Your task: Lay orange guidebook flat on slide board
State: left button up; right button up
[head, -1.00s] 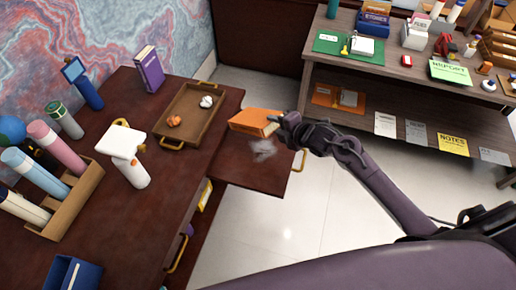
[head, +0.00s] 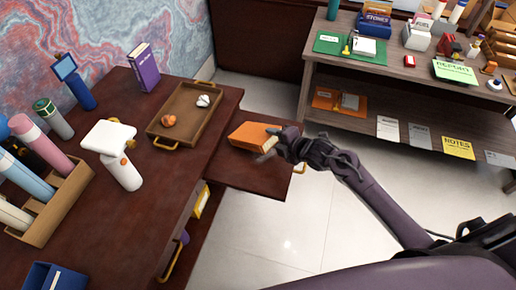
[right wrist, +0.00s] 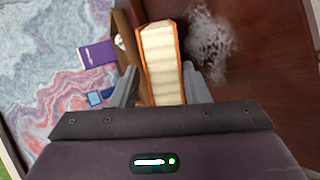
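The orange guidebook (head: 252,134) is level or nearly so above the slide board (head: 235,175), a dark reddish-brown panel at the desk's right side. My right gripper (head: 275,143) holds the book's right end. In the right wrist view the guidebook (right wrist: 160,65) shows its cream page edges between orange covers, with one finger of the right gripper (right wrist: 158,88) along each cover. The board (right wrist: 265,60) lies on the right there, beyond one finger. I cannot tell whether the book touches the board. My left gripper is not in view.
A brown tray (head: 158,130) with two crumpled balls stands left of the board. A purple book (head: 144,67) stands behind it, and a white device (head: 110,140) stands left. A shelf unit (head: 400,92) is at the right. Open floor lies in front of the board.

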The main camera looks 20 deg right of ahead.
jog(key=shift+o, duration=0.4)
jog(key=shift+s+d+r+p, duration=0.2)
jog(key=shift+s+r+p, duration=0.15)
jog(key=shift+p, duration=0.2)
jog(key=p+v, duration=0.5)
jog(key=v, duration=0.2)
jog(key=shift+s+p, duration=0.1)
jog(key=shift+p, duration=0.2)
notch_tip(320, 180, up, 7)
jog(key=s+p, duration=0.2)
jog(key=p, duration=0.5)
jog(key=shift+s+d+p, duration=0.25)
jog(key=shift+d+p, duration=0.05)
jog(key=shift+d, duration=0.2)
jog(key=shift+r, duration=0.1)
